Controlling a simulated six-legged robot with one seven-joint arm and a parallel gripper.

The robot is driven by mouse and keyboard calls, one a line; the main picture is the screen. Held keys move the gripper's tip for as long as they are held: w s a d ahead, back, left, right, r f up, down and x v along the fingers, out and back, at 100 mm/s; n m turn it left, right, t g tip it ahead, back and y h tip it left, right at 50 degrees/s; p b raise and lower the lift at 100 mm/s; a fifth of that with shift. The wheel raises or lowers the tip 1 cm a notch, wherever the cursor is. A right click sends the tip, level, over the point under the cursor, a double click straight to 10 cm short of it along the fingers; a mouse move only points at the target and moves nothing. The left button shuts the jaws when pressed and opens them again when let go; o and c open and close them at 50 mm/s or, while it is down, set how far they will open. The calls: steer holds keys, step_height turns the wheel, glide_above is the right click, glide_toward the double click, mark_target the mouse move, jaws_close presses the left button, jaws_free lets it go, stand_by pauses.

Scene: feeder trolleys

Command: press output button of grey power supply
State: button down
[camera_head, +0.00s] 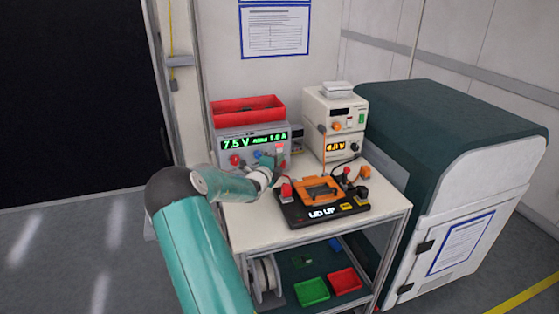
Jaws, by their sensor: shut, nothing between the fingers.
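The grey power supply (254,136) stands at the back left of the trolley's top, with a green lit display reading about 7.5 V and 1.0 A. Red and blue knobs or terminals show on its front, and a small reddish lit spot (280,148) shows at the right under the display. My gripper (276,163) is shut and empty, close in front of the lower right of this front panel. I cannot tell whether it touches the panel. My gripper and wrist hide part of the lower front, and the output button cannot be made out for certain.
A red bin (247,112) sits on the grey supply. Cream instruments (334,120) are stacked to the right. A black and orange device with a lit label (322,213) lies on the trolley top (247,218). Green and red trays are below. A dark green cabinet (440,130) stands right.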

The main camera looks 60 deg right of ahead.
steer(key=a, duration=1)
steer(key=shift+s+a, duration=0.2)
steer(key=shift+s, duration=0.1)
steer(key=shift+s+r, duration=0.1)
steer(key=shift+r, duration=0.1)
step_height(320, 180, up, 7)
stand_by(0.7)
stand_by(0.4)
